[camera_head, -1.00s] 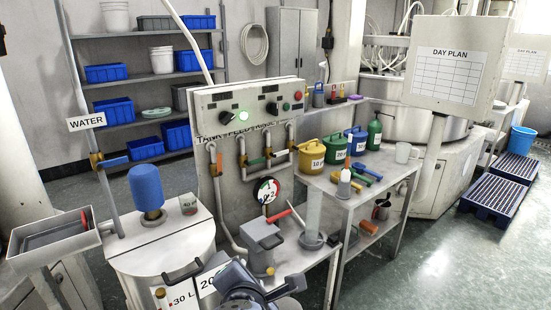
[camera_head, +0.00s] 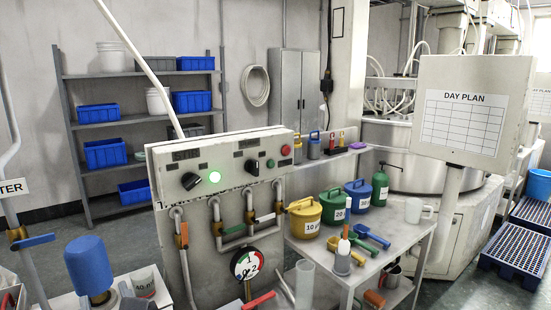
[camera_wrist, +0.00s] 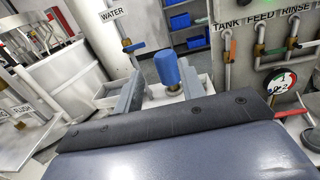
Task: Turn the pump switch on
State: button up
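The control panel (camera_head: 235,160) stands upright above the pipes in the head view. The small labels above the knobs are too blurred for me to tell which is the pump switch. My gripper (camera_wrist: 160,72) shows in the wrist view with its two grey fingers apart and nothing held between them. A blue-topped bottle stands beyond them.
A green button (camera_head: 270,163) and a red button (camera_head: 284,150) sit right of the knobs. Below are pipes with valve handles and a round gauge (camera_head: 245,264). The blue-topped bottle (camera_head: 88,265) stands at lower left. A bench (camera_head: 405,238) with pails is on the right.

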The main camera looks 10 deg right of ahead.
aim_at(253, 166)
jog(key=i+l+z, duration=0.1)
jog(key=i+l, duration=1.3)
jog(key=i, duration=0.1)
